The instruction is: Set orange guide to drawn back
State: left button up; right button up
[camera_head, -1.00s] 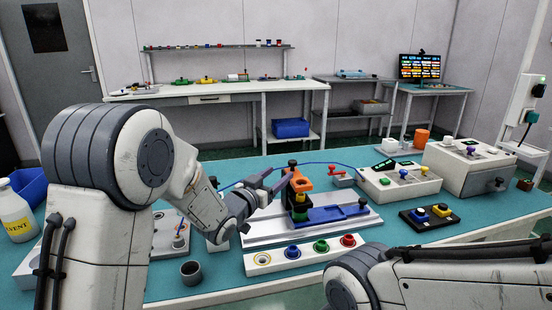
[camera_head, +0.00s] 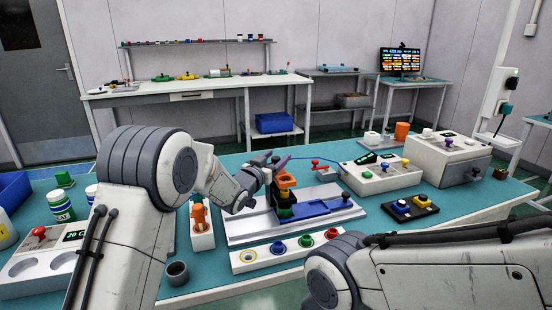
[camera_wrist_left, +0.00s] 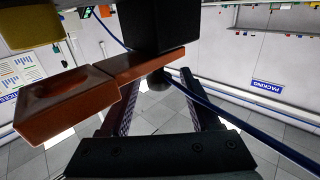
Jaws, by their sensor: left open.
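The orange guide (camera_head: 287,181) sits upright over the blue slide on the white fixture (camera_head: 240,228), with dark and yellow-green parts below it. My left gripper (camera_head: 265,157) is open, just left of and slightly above the guide. In the left wrist view, the guide (camera_wrist_left: 70,100) shows as an orange-brown bar with a box-like end, beside a black block (camera_wrist_left: 158,25). The left gripper (camera_wrist_left: 160,95) shows its two fingers apart there, with a dark round knob (camera_wrist_left: 159,80) between them. I cannot tell whether they touch it. My right gripper is out of view.
A white strip with coloured buttons (camera_head: 265,257) lies in front of the fixture. White control boxes (camera_head: 385,176) stand to the right, behind a black box with blue and yellow buttons (camera_head: 410,208). A grey cup (camera_head: 177,273) stands front left. A blue cable runs behind the guide.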

pick_arm(q)
grip_shut()
dwell(1.3)
